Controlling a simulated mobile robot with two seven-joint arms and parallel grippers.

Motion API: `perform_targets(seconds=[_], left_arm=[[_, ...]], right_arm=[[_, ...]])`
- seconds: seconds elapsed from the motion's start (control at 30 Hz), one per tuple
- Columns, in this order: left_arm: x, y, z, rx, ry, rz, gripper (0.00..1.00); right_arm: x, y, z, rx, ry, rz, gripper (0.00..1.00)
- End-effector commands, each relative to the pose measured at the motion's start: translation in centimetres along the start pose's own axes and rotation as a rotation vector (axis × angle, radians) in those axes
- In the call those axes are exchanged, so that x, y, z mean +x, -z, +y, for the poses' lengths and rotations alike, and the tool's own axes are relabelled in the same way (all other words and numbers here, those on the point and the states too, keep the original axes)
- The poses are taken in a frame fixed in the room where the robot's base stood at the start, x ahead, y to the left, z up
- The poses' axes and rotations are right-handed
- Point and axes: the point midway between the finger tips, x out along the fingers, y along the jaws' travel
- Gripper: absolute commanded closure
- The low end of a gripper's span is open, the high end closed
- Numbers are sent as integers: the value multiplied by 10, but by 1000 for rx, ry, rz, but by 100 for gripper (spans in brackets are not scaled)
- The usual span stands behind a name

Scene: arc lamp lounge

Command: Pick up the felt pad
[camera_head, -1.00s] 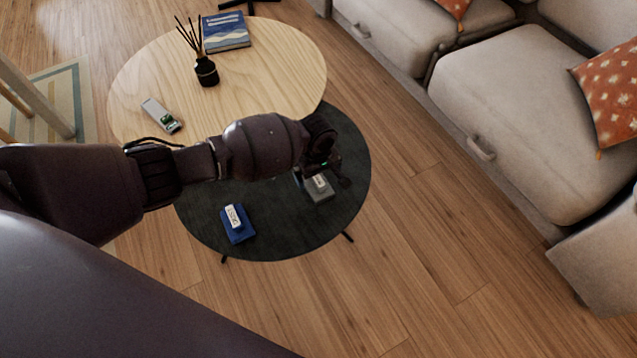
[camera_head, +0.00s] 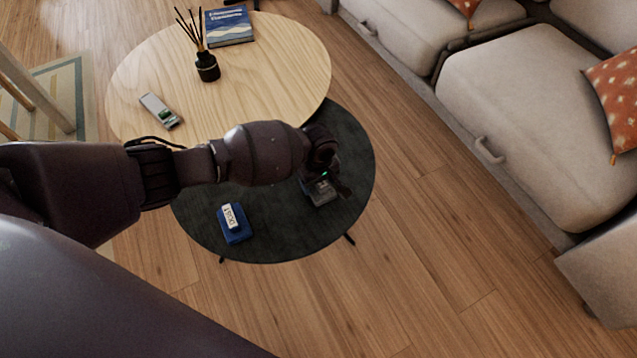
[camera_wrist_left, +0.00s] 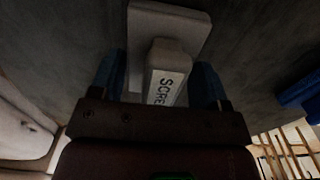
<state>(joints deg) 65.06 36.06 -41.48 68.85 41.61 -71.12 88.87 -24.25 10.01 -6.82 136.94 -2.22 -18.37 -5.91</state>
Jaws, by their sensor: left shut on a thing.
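A grey pad (camera_head: 321,197) with a raised labelled block on top lies on the dark round table (camera_head: 270,240). In the left wrist view the grey pad (camera_wrist_left: 168,18) shows its block, with lettering that starts "SCRE". My left gripper (camera_head: 326,181) is down over this pad. A blue pad (camera_head: 240,236) with a white labelled block lies apart, to the left on the same table. I cannot tell from their look which pad is felt. My right gripper is not in view.
A higher pale wood table (camera_head: 265,75) overlaps the dark one. It carries a reed diffuser (camera_head: 207,68), a blue book (camera_head: 230,27) and a small grey device (camera_head: 160,110). A beige sofa (camera_head: 520,120) stands at the right, with clear floor between.

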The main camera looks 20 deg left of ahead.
Motion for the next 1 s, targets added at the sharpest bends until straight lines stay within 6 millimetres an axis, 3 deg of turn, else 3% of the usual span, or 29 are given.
perform_targets(seconds=[0.27,0.47,0.8,1.0], left_arm=[[-12,0,1,0,-3,2,55],[-56,2,4,1,-13,8,55],[-146,2,4,1,-16,9,55],[-180,1,2,0,-9,5,55]], right_arm=[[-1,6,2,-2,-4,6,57],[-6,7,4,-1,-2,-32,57],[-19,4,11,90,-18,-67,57],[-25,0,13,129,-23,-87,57]])
